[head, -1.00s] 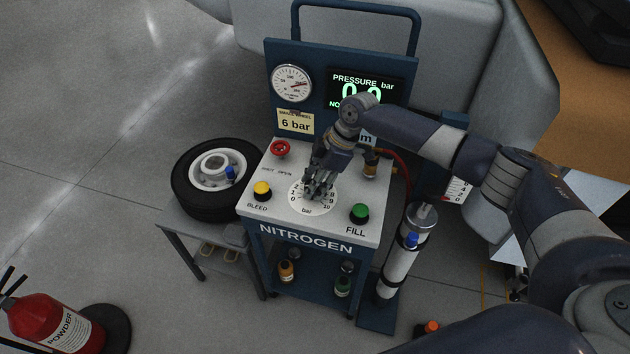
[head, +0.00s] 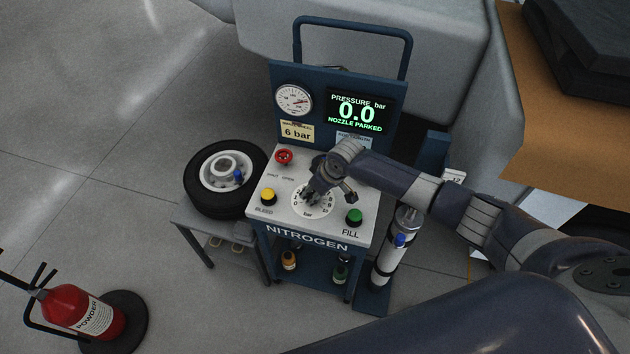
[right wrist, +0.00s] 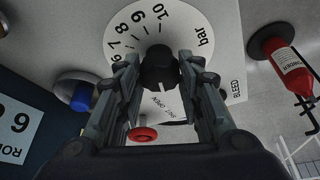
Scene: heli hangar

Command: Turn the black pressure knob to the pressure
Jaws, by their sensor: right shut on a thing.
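The black pressure knob (right wrist: 158,68) shows in the right wrist view, in the middle of a white dial (right wrist: 122,42) with numbers up to 10 and the word bar. My right gripper (right wrist: 160,60) has one finger on each side of the knob and is shut on it. In the head view my right gripper (head: 312,196) points down at the dial (head: 308,214) on the nitrogen cart's top, and hides the knob. The display (head: 358,112) reads 0.0 bar, nozzle parked. A yellow card (head: 297,132) reads 6 bar. My left gripper is not in view.
The cart top (head: 283,212) also carries a red knob (head: 284,157), a yellow bleed button (head: 268,196) and a green fill button (head: 354,216). A wheel (head: 202,193) lies on a side stand at the left. A fire extinguisher (head: 85,311) stands at the lower left.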

